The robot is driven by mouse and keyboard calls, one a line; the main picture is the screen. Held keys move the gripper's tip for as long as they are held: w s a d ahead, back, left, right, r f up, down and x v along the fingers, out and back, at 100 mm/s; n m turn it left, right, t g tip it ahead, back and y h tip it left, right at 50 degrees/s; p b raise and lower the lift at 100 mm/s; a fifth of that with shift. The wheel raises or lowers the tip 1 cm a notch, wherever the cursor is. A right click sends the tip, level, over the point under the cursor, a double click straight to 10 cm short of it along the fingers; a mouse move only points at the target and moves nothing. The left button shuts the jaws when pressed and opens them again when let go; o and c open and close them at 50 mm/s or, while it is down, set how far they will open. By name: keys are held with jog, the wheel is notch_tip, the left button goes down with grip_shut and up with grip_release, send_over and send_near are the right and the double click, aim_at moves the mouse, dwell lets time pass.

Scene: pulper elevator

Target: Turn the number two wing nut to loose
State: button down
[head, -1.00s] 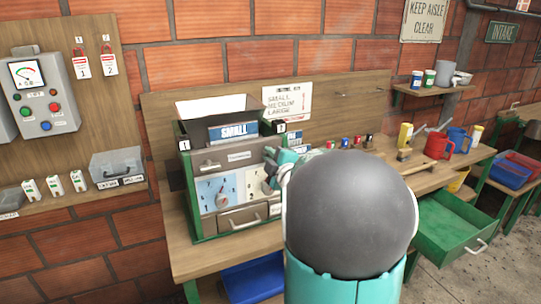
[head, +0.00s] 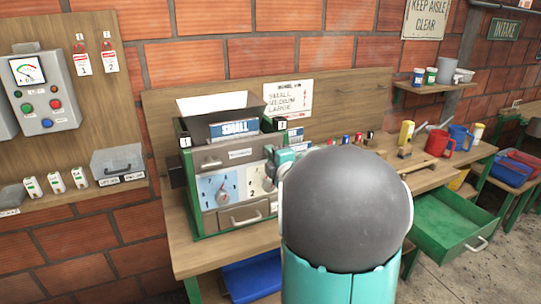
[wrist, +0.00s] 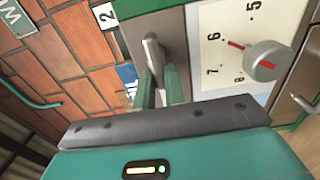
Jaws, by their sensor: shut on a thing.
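In the head view my gripper (head: 272,163) is at the upper right front of the pulper, below the number 2 tag (head: 282,125). That tag also shows in the wrist view (wrist: 106,15). My arm and gripper hide the nut in the head view. I see no loose or tight marking.
Beside the nut, a numbered dial (wrist: 228,50) carries a grey knob (wrist: 262,62) with a red pointer. The left dial (head: 217,188) and a drawer (head: 244,216) are on the pulper's front. An open green drawer (head: 447,222) juts from the bench at right.

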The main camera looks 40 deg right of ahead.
jog(key=c, duration=1.4)
grip_release()
jog(key=shift+s+d+f, duration=0.15)
jog(key=shift+d+f, duration=0.1)
jog(key=shift+d, duration=0.3)
jog(key=shift+c, duration=0.2)
jog(key=shift+o, duration=0.2)
jog(key=shift+a+r, duration=0.15)
jog(key=shift+a, duration=0.1)
jog(key=v, duration=1.3)
jog(key=shift+s+a, duration=0.25)
jog(key=shift+s, duration=0.1)
jog(key=shift+r, duration=0.1)
